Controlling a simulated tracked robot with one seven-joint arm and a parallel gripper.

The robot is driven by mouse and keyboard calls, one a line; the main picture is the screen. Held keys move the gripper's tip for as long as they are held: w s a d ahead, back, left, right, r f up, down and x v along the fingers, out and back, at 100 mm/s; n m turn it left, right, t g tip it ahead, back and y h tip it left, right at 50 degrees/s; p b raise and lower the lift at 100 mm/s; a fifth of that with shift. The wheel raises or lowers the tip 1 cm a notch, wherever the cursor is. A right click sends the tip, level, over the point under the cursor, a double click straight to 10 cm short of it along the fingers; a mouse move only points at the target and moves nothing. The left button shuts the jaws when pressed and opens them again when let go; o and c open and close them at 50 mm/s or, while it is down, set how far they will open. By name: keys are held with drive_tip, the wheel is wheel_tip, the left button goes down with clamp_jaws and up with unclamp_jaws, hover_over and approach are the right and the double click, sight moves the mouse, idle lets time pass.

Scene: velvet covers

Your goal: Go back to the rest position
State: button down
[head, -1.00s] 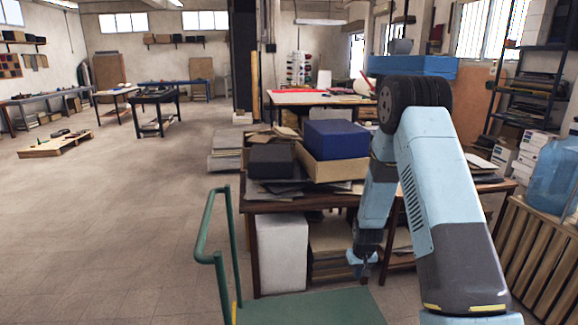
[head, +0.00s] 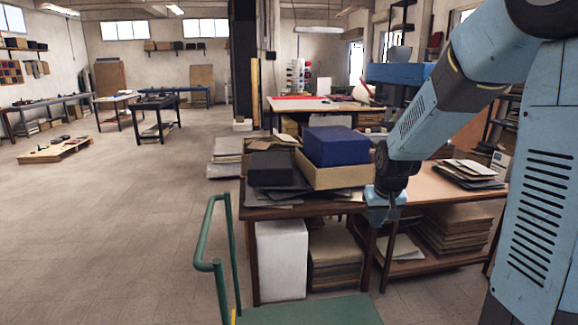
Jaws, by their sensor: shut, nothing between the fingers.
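My gripper (head: 379,216) is at the end of my light blue arm, in the right half of the head view. It points down in front of the near table's edge, a little right of a cardboard box. The fingers are small and partly dark in the picture, and I see nothing held in them. The arm is bent, with its forearm sloping down to the left from the upper right.
The near table (head: 430,185) carries a blue velvet box (head: 335,145) in the cardboard box (head: 340,178), a dark box (head: 270,168) and stacked sheets (head: 468,172). A green cart (head: 310,310) with a rail (head: 207,265) stands in front. The floor at left is open.

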drive_tip(key=s+r+t, duration=0.1)
drive_tip(key=s+r, duration=0.6)
drive_tip(key=s, duration=0.5)
drive_tip(key=s+r, duration=0.7)
drive_tip(key=s, duration=0.6)
drive_tip(key=shift+a+r+m+t, duration=0.15)
drive_tip(key=shift+r+m+t, duration=0.15)
drive_tip(key=shift+t, duration=0.1)
